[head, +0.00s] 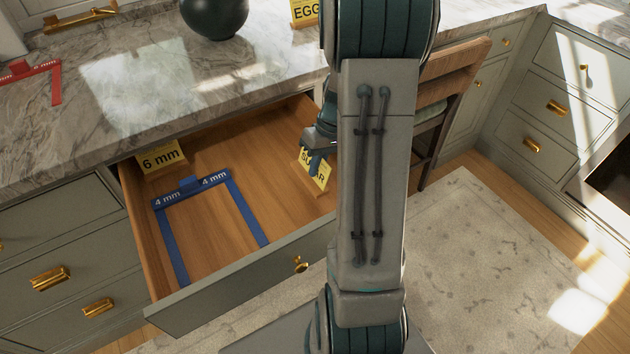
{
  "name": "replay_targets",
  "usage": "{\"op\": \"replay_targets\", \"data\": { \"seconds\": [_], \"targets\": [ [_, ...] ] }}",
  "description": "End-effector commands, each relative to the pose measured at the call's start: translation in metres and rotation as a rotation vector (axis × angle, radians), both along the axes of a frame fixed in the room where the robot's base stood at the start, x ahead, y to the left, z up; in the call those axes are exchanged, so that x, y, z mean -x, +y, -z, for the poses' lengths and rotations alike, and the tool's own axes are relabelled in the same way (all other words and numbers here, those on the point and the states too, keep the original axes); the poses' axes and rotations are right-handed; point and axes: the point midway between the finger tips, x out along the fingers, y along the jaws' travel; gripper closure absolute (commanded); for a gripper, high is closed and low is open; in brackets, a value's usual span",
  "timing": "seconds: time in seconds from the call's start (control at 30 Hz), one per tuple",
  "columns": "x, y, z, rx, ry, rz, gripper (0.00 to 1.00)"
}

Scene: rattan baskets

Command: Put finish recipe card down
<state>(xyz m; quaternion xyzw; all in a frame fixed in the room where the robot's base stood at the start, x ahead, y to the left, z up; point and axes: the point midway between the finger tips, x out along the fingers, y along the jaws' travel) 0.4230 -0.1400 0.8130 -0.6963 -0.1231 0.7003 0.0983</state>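My gripper (316,162) is at the right end of the open drawer, partly hidden behind my own arm. Its fingers are at the upper part of a yellow card (321,182) and appear closed on it. The card is tilted, and its black lettering is partly covered by the fingers; it seems to read "SUGAR". I cannot tell whether its lower edge touches the drawer floor. No card with the word "finish" can be read.
The wooden drawer (215,275) holds a yellow "6 mm" card (162,158) and a blue "4 mm" frame (245,218). On the marble counter (120,110) are a dark green vase (214,15), a yellow "EGG" card (304,12) and a red frame (56,85). A wooden chair (452,75) stands right.

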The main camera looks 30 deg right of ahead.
Motion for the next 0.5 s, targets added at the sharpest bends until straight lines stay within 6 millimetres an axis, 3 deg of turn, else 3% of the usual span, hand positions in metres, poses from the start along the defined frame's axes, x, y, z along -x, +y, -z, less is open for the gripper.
{"op": "replay_targets", "data": {
  "seconds": [0.23, 0.5],
  "targets": [
    [0.008, 0.008, 0.013, 0.0, 0.001, 0.002, 1.0],
    [0.008, 0.008, 0.047, -0.001, 0.002, 0.002, 1.0]
  ]
}}
